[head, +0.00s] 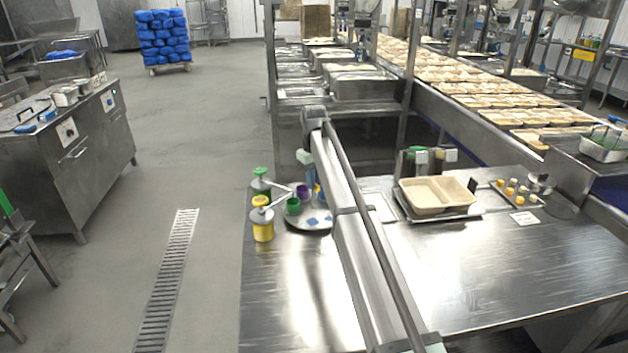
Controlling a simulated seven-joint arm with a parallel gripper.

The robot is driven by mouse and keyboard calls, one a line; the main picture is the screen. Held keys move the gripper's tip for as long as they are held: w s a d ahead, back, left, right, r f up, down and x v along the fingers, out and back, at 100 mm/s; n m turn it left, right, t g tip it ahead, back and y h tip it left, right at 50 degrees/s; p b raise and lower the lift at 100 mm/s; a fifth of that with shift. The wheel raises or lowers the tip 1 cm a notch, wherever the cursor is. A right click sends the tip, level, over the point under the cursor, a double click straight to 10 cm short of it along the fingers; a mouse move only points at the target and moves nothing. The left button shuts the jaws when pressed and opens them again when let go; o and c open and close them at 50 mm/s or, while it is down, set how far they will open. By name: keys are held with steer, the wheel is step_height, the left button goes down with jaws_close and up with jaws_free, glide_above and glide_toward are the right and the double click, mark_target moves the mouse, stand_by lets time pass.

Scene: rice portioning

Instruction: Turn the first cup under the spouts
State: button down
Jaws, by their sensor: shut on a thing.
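A round grey plate (300,225) lies on the steel table, partly behind my arm. A green cup (293,206) stands on its left side and a purple cup (303,191) behind it. Blue patches (314,221) show on the front of the plate. A yellow pump bottle (262,221) and a green-topped pump bottle (260,185) stand at the left. Their spouts (283,195) reach over the plate near the green cup. My gripper (318,190) is down at the back of the plate, mostly hidden by my arm. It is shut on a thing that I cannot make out.
A conveyor with filled trays (470,85) runs behind. The table front (510,275) is clear.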

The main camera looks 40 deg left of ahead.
steer(key=shift+m, duration=0.7)
stand_by(0.3)
steer(key=c, duration=1.1)
jaws_free()
steer(key=shift+c, duration=0.2)
step_height(320, 180, up, 14)
steer(key=shift+f, duration=0.1)
